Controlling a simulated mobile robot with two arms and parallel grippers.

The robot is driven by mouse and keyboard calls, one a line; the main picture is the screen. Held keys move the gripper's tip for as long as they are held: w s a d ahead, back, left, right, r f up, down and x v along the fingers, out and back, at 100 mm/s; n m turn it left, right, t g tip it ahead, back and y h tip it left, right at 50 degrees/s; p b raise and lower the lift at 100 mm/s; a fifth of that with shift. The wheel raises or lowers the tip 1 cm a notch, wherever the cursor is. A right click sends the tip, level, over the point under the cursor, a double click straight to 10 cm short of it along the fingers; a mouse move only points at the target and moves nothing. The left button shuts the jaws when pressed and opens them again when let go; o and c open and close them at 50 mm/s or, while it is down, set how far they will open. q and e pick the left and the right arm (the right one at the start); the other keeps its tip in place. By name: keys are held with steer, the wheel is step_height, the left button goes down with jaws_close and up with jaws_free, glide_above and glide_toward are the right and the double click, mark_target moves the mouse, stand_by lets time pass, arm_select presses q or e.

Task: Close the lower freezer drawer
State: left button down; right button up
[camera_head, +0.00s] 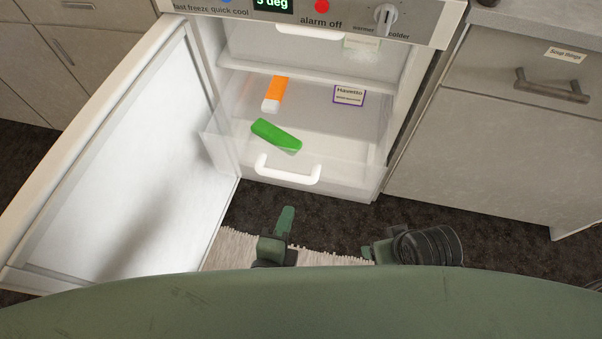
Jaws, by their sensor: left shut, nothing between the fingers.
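An orange-and-white box (275,94) and a green box (276,136) show in the freezer. My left gripper (286,219) is low in front of the drawer, below the handle and apart from it, shut and empty. My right gripper (368,252) is at the lower right, partly hidden by my green body; its finger opening is unclear.
The freezer's control panel (330,17) is above. A cabinet (500,150) with a labelled drawer stands on the right. A beige rug (235,246) lies on dark floor (330,215) in front. Grey cabinets (90,50) stand behind the door.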

arm_select(q)
step_height(320, 180, up, 3)
steer(key=t, duration=0.1)
steer(key=b, duration=0.2)
glide_toward(304, 154)
steer(key=x, duration=0.6)
steer(key=shift+f, duration=0.1)
steer(key=shift+w+d, duration=0.1)
steer(key=shift+w, duration=0.2)
arm_select(e)
steer(key=v, duration=0.2)
steer(key=shift+s+d+r, duration=0.1)
steer(key=shift+s+r, duration=0.1)
steer(key=shift+s, duration=0.05)
arm_select(q)
steer(key=shift+w, duration=0.1)
